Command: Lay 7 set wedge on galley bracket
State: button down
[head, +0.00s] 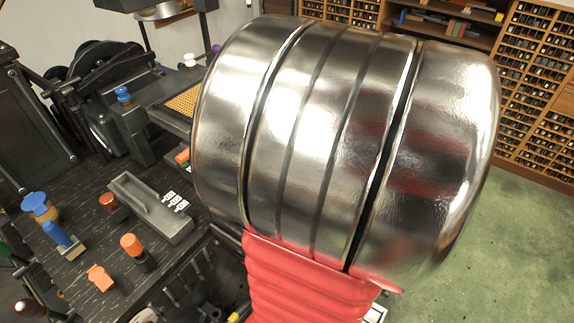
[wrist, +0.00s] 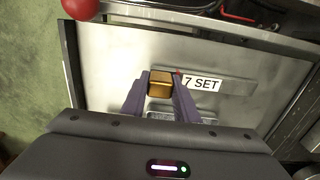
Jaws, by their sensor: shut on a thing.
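In the wrist view my gripper (wrist: 160,76) has its two purple fingers on either side of a small brass-coloured block, which looks like the set wedge (wrist: 160,84). The fingers are shut on it. A white label reading "7 SET" (wrist: 201,84) is just right of the right finger. Behind the label a flat grey bar, perhaps the galley bracket (wrist: 238,87), lies on a pale metal plate (wrist: 105,80). I cannot tell whether the wedge touches the bar or plate. In the head view my gripper and the wedge are hidden behind my arm.
A red ball (wrist: 80,8) is at the plate's top left edge in the wrist view. In the head view a dark bench holds a grey tray (head: 150,205) with white labels, orange-topped pieces (head: 132,245) and blue-topped pieces (head: 36,204). Type cases (head: 540,80) stand behind; green floor is right.

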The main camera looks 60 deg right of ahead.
jog(key=shift+f, duration=0.35)
jog(key=c, duration=1.4)
grip_release()
notch_tip(320, 180, up, 12)
jog(key=shift+w+r, duration=0.1)
jog(key=shift+w, duration=0.1)
